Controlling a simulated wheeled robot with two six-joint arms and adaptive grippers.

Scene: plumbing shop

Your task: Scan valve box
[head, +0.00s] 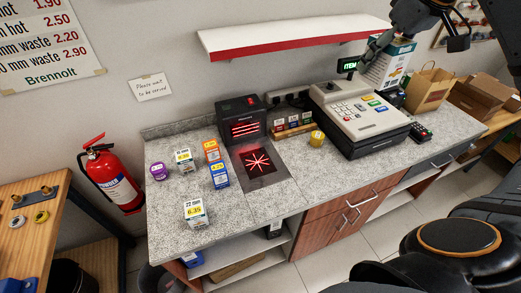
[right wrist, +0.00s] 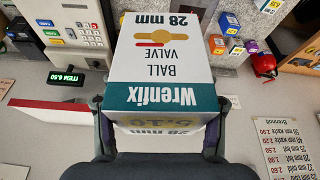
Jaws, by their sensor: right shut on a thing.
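The valve box (head: 391,66) is white and teal, and in the right wrist view (right wrist: 160,62) it reads "Wrenfix", "BALL VALVE", "28 mm". My right gripper (head: 383,44) is shut on it, with one finger on each side, and holds it up behind the cash register at the right of the head view. The scanner has a black upright housing (head: 242,118) with red lines and a flat counter window (head: 262,180) with a red star pattern. The box is well to the right of and above that window. The face turned from both cameras is hidden. My left gripper is out of view.
The cash register (head: 355,112) stands between box and scanner, with a lit ITEM display (head: 348,65) behind. A shelf (head: 290,36) overhangs the back. A paper bag (head: 428,90) stands right. The front counter is mostly clear.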

